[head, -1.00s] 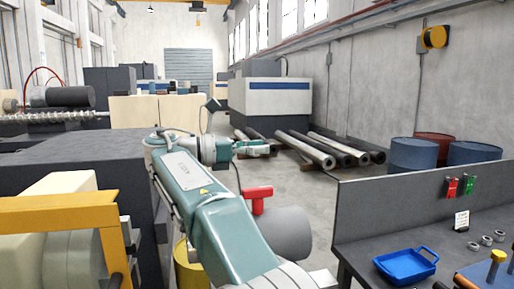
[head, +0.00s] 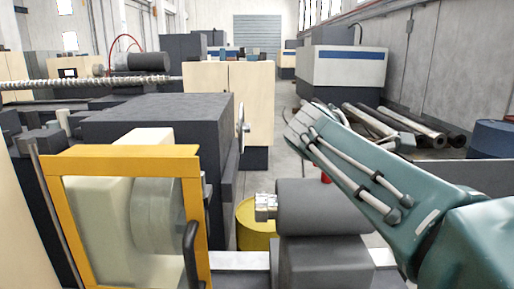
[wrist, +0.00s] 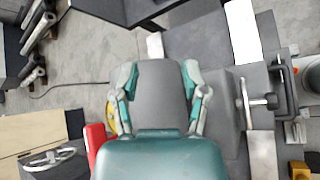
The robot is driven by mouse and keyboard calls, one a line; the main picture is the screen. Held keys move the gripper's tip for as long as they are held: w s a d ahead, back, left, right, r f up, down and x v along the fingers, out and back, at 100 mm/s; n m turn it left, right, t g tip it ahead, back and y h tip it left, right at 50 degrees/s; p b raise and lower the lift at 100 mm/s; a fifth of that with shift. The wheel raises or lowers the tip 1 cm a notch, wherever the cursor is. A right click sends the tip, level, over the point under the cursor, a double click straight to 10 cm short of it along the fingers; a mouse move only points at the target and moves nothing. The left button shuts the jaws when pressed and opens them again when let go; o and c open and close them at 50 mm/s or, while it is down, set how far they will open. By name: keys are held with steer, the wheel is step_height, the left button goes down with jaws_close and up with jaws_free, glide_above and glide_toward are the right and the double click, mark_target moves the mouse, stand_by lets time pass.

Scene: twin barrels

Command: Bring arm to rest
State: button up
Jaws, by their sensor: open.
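My gripper (wrist: 158,85) shows in the wrist view with its two teal-and-grey fingers spread apart and nothing held between them. A dark grey surface lies behind the gap; I cannot tell how far it is from the fingertips. In the head view my teal arm slants from the lower right up toward the middle. My gripper cannot be made out there.
A grey cylinder (head: 322,208) sits left of my arm, with a yellow barrel (head: 250,232) behind it. A machine with a yellow-framed guard (head: 120,152) fills the left. Metal bars (head: 415,125) and a blue barrel (head: 493,140) are at the right.

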steer(key=s+a+f+m+t+y, duration=0.1)
steer(key=s+a+f+m+y, duration=0.2)
steer(key=s+f+m+y, duration=0.2)
steer(key=s+a+f+m+t+y, duration=0.1)
steer(key=s+a+f+m+y, duration=0.3)
steer(key=s+f+m, duration=0.4)
steer(key=s+f, duration=0.5)
steer(key=f, duration=0.1)
steer(key=shift+s+f+m+y, duration=0.15)
steer(key=shift+s+m+y, duration=0.15)
steer(key=shift+m+y, duration=0.1)
